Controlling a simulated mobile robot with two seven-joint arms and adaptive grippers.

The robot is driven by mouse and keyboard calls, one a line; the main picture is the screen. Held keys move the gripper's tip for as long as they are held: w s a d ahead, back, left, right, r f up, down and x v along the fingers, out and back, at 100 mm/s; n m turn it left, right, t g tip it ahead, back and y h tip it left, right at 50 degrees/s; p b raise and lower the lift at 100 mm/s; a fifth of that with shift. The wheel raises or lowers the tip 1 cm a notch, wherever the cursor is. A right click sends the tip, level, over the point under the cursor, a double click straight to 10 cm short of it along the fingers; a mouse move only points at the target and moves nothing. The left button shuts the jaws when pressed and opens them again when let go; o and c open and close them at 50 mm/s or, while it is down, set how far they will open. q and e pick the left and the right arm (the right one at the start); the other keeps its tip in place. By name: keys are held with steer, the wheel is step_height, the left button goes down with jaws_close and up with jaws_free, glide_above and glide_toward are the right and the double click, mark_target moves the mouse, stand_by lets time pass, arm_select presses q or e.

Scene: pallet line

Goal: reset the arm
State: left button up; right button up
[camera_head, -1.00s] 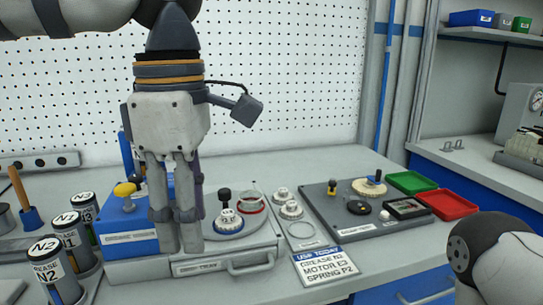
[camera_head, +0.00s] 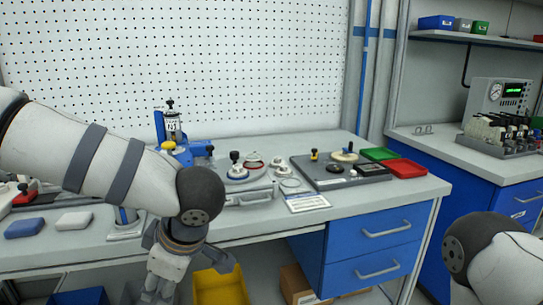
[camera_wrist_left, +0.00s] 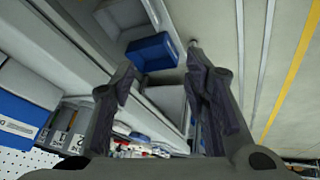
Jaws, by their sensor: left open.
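My left arm (camera_head: 95,155) comes in from the left and bends down at its dark joint. My left gripper (camera_head: 155,288) hangs at the front edge of the bench, low in the head view, pointing down. In the left wrist view its two dark fingers (camera_wrist_left: 163,85) stand apart with nothing between them, so it is open and empty. A link of my right arm (camera_head: 490,258) shows at the lower right; my right gripper is out of view.
The bench (camera_head: 255,222) holds a blue stand with an N1 canister (camera_head: 172,126), a grey plate of parts (camera_head: 318,180), a green tray (camera_head: 381,154) and a red tray (camera_head: 406,170). A yellow bin (camera_head: 222,287) stands below, beside my left gripper.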

arm_select(q)
steer(key=s+a+f+m+t+h, duration=0.15)
steer(key=s+f+m, duration=0.35)
steer(key=f, duration=0.5)
steer(key=s+a+f+m, duration=0.2)
steer(key=s+f+m, duration=0.2)
steer(key=f, duration=0.6)
steer(key=s+f+m+g+h, duration=0.1)
steer(key=s+f+m+g, duration=0.2)
steer(key=s, duration=0.9)
steer(key=s+a+f+m+g+h, duration=0.1)
steer(key=s+f+m+g+h, duration=0.1)
steer(key=s, duration=1)
steer(key=shift+s+f+m+g, duration=0.3)
steer(key=shift+f+m+g, duration=0.3)
steer(key=shift+m, duration=0.5)
steer(key=shift+w+h, duration=0.1)
steer(key=shift+h, duration=0.15)
steer(key=shift+c, duration=0.4)
